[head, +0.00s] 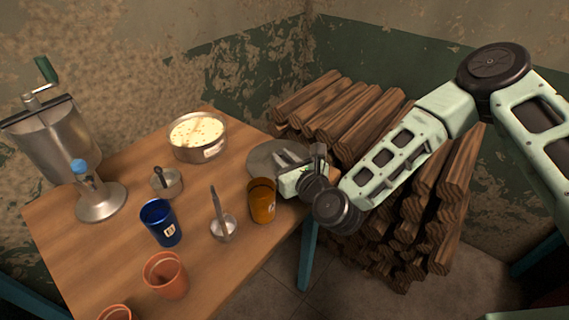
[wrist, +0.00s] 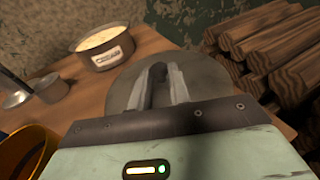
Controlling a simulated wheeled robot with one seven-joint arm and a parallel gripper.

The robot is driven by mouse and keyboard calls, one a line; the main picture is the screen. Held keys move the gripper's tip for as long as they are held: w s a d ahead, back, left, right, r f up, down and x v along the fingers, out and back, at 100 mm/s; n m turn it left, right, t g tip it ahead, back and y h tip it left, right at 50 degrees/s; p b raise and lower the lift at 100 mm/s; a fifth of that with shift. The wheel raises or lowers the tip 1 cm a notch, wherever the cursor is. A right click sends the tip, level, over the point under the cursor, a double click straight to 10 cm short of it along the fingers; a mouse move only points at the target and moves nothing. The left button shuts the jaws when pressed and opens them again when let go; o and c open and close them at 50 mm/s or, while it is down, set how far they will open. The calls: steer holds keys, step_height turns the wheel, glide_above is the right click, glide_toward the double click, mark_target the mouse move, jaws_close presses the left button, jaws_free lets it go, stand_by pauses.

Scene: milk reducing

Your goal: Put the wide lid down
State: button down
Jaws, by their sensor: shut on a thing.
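The wide lid (head: 266,157) is a flat grey metal disc at the table's right edge, behind the amber cup. It also shows in the wrist view (wrist: 206,82), under and around my fingers. My gripper (head: 297,158) is shut on the lid; in the wrist view my gripper (wrist: 160,75) has its two fingers close together over the lid's middle. The part of the lid it grips is hidden between the fingers. I cannot tell whether the lid touches the table or hangs just above it.
A wide pot (head: 198,153) of pale food stands left of the lid. A small lid (head: 165,182), amber cup (head: 262,212), blue cup (head: 160,235), ladle (head: 222,226) and terracotta pots (head: 166,285) are on the table (head: 100,240). A metal machine (head: 60,140) stands left; stacked logs (head: 345,115) lie right.

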steer(key=shift+f, duration=0.8)
steer(key=shift+f, duration=0.1)
steer(key=shift+f+b, duration=0.45)
steer(key=shift+f, duration=0.1)
steer(key=c, duration=1.3)
jaws_free()
steer(key=shift+r+p, duration=0.45)
steer(key=shift+r, duration=0.15)
steer(key=b+v, duration=0.1)
steer(key=v, duration=1.1)
steer(key=shift+d+b, duration=0.1)
steer(key=shift+b, duration=0.3)
